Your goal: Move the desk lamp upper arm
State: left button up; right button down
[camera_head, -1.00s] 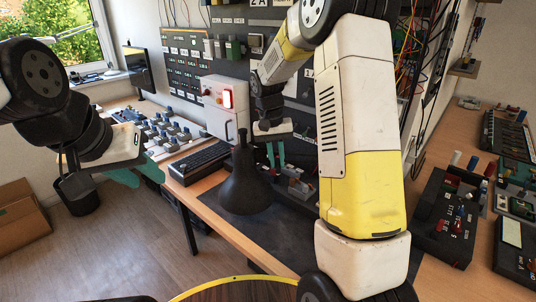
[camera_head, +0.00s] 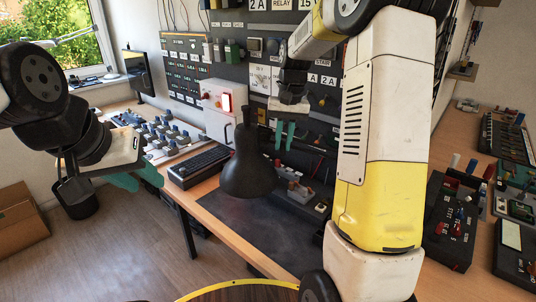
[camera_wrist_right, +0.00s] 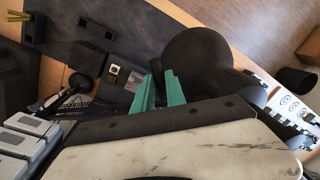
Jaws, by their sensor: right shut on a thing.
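The desk lamp's black bell-shaped shade (camera_head: 248,172) hangs over the front edge of the desk in the head view, its narrow neck pointing up. In the right wrist view the shade (camera_wrist_right: 198,58) is large, just beyond the fingers. My right gripper (camera_head: 285,136) has its green fingers beside the neck in the head view; in the wrist view its fingertips (camera_wrist_right: 160,85) are on either side of a dark lamp part. The grip point is partly hidden. The lamp's upper arm is hard to make out against the dark wall panel. My left gripper (camera_head: 136,178) is open and empty at the left.
A side bench with black instruments (camera_head: 450,215) is at the right. Floor space is open at left.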

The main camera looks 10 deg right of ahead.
jog(key=d+r+y, duration=0.2)
jog(key=d+r, duration=0.1)
jog(key=r, duration=0.4)
jog(key=shift+s+d+t+y, duration=0.3)
jog(key=shift+d, duration=0.05)
jog(key=c, duration=1.4)
grip_release()
jog(key=shift+o, duration=0.2)
jog(key=v, duration=0.7)
jog(key=shift+r, duration=0.4)
